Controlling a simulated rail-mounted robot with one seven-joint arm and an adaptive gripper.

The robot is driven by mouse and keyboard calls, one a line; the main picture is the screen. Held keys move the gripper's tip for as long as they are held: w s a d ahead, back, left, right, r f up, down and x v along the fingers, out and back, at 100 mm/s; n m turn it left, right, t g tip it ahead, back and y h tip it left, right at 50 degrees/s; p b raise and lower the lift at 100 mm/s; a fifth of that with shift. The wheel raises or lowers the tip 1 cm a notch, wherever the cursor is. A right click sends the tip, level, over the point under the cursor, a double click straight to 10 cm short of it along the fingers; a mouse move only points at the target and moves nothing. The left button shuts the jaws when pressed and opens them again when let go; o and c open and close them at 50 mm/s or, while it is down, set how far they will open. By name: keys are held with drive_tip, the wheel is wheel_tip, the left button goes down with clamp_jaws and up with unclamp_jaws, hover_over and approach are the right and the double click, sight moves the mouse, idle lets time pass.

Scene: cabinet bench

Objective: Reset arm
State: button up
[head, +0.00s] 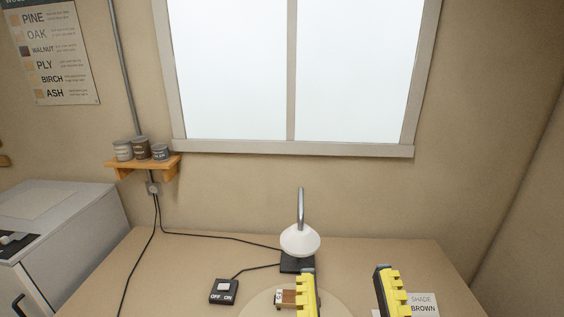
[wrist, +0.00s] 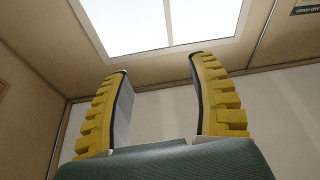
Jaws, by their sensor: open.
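My gripper (head: 345,285) shows at the bottom of the head view, with its two yellow ribbed fingers upright and wide apart. It is open, and nothing shows between the fingers. In the wrist view my gripper (wrist: 158,85) also has its fingers spread, with the wall and window behind them. The rest of my arm is out of the head view. In that view the left finger stands in front of part of a small brown and white block (head: 287,298) on the bench.
The bench (head: 190,260) carries a white-shaded lamp (head: 300,240), an OFF/ON switch box (head: 224,290) with a cable, and a SHADE BROWN card (head: 424,303) partly behind the right finger. A grey machine (head: 60,230) stands left. A window (head: 290,70) and a shelf with cans (head: 143,160) are behind.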

wheel_tip(320, 180, up, 26)
drive_tip(key=m+p, duration=0.1)
drive_tip(key=p, duration=2.4)
drive_tip(key=shift+s+d+m+t, duration=0.15)
drive_tip(key=shift+s+m+t, duration=0.15)
